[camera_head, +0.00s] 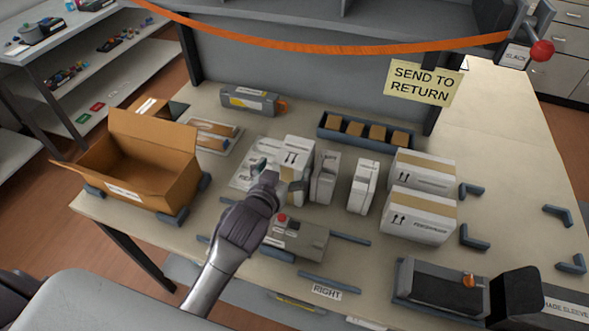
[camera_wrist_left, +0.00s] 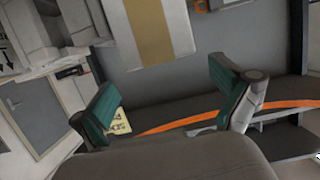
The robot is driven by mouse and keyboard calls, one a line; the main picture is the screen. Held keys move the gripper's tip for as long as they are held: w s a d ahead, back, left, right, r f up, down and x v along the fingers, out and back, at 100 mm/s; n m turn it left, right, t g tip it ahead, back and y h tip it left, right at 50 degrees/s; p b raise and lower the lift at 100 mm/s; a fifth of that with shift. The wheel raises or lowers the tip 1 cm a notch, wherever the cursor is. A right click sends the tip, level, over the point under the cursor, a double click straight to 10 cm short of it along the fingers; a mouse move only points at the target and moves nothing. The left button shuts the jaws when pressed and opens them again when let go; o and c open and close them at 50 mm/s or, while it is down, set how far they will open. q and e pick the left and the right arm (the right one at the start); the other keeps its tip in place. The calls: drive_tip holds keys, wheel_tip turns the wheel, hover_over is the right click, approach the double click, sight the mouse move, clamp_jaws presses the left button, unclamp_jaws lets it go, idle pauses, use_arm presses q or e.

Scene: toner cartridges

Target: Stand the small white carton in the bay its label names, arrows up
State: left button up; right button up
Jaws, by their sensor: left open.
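Several white cartons stand in a row in the middle of the table. The small one with two black up arrows (camera_head: 297,152) is nearest my left gripper (camera_head: 277,176). The gripper is open at that carton's lower left, and I cannot tell whether it touches it. The carton's lower part is partly hidden. In the left wrist view the open fingers (camera_wrist_left: 166,92) have nothing between them, and a white carton with a tan strip (camera_wrist_left: 160,28) shows beyond them. A RIGHT label (camera_head: 326,291) lies at the front edge. My right gripper is not in view.
Two larger taped cartons (camera_head: 418,212) stand to the right, near dark corner brackets (camera_head: 474,236). An open brown box (camera_head: 146,190) is at left. A grey device with a red button (camera_head: 298,240) is in front. An orange strap (camera_head: 330,47) crosses above.

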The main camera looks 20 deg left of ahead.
sight(293, 155)
use_arm(q)
drive_tip(key=shift+x, duration=0.8)
drive_tip(key=shift+w, duration=0.3)
drive_tip(key=p+x, duration=0.1)
drive_tip(key=x, duration=0.3)
drive_tip(key=shift+w+f+p, duration=0.15)
drive_tip(key=shift+w+p, duration=0.15)
drive_tip(key=shift+p, duration=0.05)
drive_tip(key=shift+s, duration=0.1)
drive_tip(key=shift+c, duration=0.8)
drive_tip(key=c, duration=1.3)
drive_tip(key=shift+c, duration=1.1)
